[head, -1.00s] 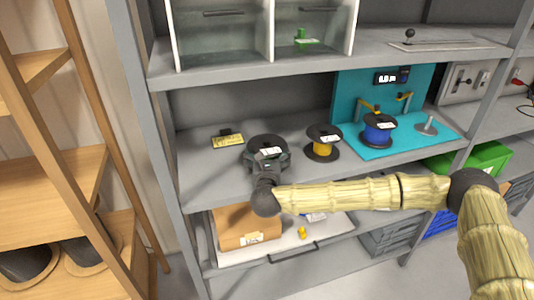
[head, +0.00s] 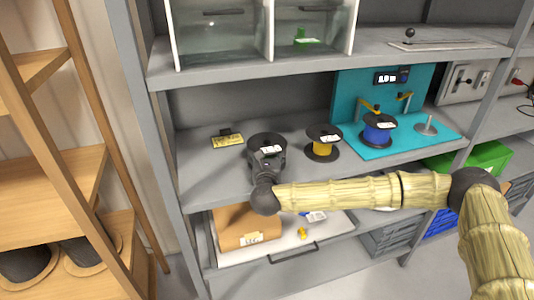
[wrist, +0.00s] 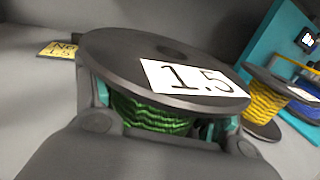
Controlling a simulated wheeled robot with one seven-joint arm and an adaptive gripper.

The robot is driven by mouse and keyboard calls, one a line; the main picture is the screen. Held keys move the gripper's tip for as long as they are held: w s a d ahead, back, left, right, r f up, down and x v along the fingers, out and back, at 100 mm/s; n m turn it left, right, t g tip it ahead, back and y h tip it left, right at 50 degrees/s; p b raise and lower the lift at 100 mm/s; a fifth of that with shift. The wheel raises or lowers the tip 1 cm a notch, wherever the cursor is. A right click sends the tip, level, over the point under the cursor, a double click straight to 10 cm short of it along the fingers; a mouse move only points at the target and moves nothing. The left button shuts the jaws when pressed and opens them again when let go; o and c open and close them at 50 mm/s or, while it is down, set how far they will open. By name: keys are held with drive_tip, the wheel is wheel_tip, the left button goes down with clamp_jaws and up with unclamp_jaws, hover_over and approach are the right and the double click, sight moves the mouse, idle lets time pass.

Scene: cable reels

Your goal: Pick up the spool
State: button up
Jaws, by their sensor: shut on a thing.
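The spool in my gripper has black flanges, green cable and a white label reading 1.5; it fills the middle of the wrist view (wrist: 150,110). In the head view, its black top flange (head: 265,142) shows on the left of the middle shelf. My gripper (head: 268,160) is shut on this spool from the front, with a finger on each side of the green winding in the wrist view. The spool's lower flange is hidden behind the gripper, so I cannot tell whether it touches the shelf. A yellow spool (head: 323,141) and a blue spool (head: 378,130) stand to its right.
The blue spool stands on a teal mat (head: 405,142) beside a grey post (head: 427,127). The upper shelf (head: 215,76) is above; an open drawer with a brown box (head: 246,228) is below.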

drive_tip(key=shift+r, duration=0.45)
wheel_tip(320, 180, up, 2)
drive_tip(key=shift+b, duration=0.7)
drive_tip(key=s+d+r+b, duration=0.1)
drive_tip(key=s+d+b, duration=0.1)
drive_tip(key=s, duration=0.5)
drive_tip(key=s+d+b, duration=0.1)
drive_tip(key=s+b, duration=0.1)
drive_tip(key=s, duration=0.6)
drive_tip(key=shift+s+d+r, duration=0.3)
drive_tip(key=shift+d+r, duration=0.05)
drive_tip(key=shift+d, duration=0.05)
